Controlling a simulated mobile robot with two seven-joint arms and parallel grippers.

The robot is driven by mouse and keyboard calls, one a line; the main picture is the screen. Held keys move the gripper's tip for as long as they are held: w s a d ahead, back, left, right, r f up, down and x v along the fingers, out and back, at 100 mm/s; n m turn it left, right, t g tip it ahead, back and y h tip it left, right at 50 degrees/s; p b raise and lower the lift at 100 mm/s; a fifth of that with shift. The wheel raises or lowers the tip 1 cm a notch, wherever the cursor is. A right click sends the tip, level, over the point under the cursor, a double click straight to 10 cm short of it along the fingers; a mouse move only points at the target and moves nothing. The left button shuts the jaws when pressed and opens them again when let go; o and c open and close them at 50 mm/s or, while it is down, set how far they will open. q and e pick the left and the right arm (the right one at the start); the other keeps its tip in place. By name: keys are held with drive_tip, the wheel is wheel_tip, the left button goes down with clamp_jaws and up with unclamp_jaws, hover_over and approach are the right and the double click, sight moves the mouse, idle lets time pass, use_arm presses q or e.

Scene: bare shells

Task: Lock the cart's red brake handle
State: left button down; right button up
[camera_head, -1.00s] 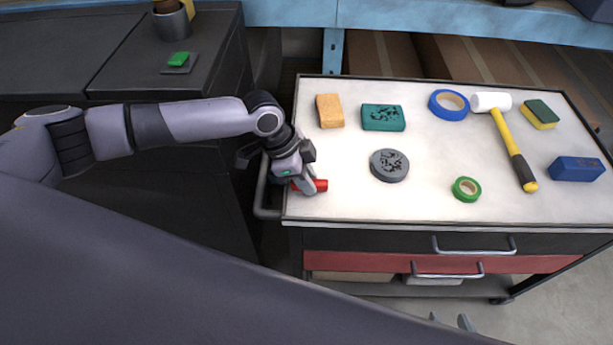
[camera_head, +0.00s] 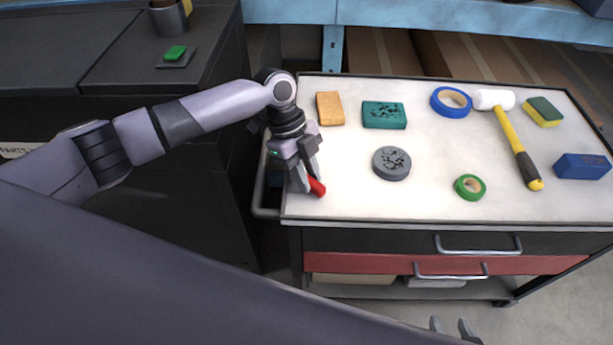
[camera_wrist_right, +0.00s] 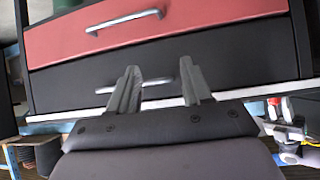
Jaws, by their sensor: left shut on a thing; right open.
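The cart (camera_head: 350,206) has a white top and drawers below. Its red brake handle (camera_head: 317,187) shows at the near left corner of the top, angled down to the right. My left gripper (camera_head: 306,184) is shut on the handle, and its fingers hide part of it. My right gripper (camera_head: 452,326) shows only as fingertips at the bottom edge of the head view. In the right wrist view the right gripper (camera_wrist_right: 160,84) is open and empty, in front of the cart's drawer fronts.
On the cart top lie an orange sponge (camera_head: 330,108), a teal block (camera_head: 384,115), a grey disc (camera_head: 391,163), blue tape (camera_head: 451,101), green tape (camera_head: 470,187), a mallet (camera_head: 515,140), a green-yellow sponge (camera_head: 543,111) and a blue block (camera_head: 582,166). A dark cabinet (camera_head: 120,60) stands left.

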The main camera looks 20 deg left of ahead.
use_arm(q)
drive_tip(key=shift+f+m+g+b, duration=0.35)
drive_tip(key=shift+m+g+b, duration=0.05)
drive_tip(key=shift+m, duration=0.6)
drive_tip(key=m+y+b, duration=0.1)
drive_tip(key=m, duration=0.1)
drive_tip(key=shift+m+g, duration=0.3)
drive_tip(key=shift+g, duration=0.1)
drive_tip(key=m+b, duration=0.1)
drive_tip(key=m, duration=0.1)
drive_tip(key=m+y+b, duration=0.1)
drive_tip(key=m, duration=0.1)
drive_tip(key=shift+d+r+g+y, duration=0.1)
drive_tip(key=shift+d+g+y, duration=0.05)
drive_tip(key=shift+g+y, duration=0.2)
drive_tip(key=shift+m, duration=0.7)
use_arm(e)
drive_tip(key=shift+w+a+f, duration=0.2)
drive_tip(key=shift+a+f, duration=0.05)
drive_tip(key=shift+f, duration=0.4)
drive_tip(key=shift+w+a+f, duration=0.15)
drive_tip(key=shift+a+f, duration=0.05)
drive_tip(key=shift+f, duration=0.4)
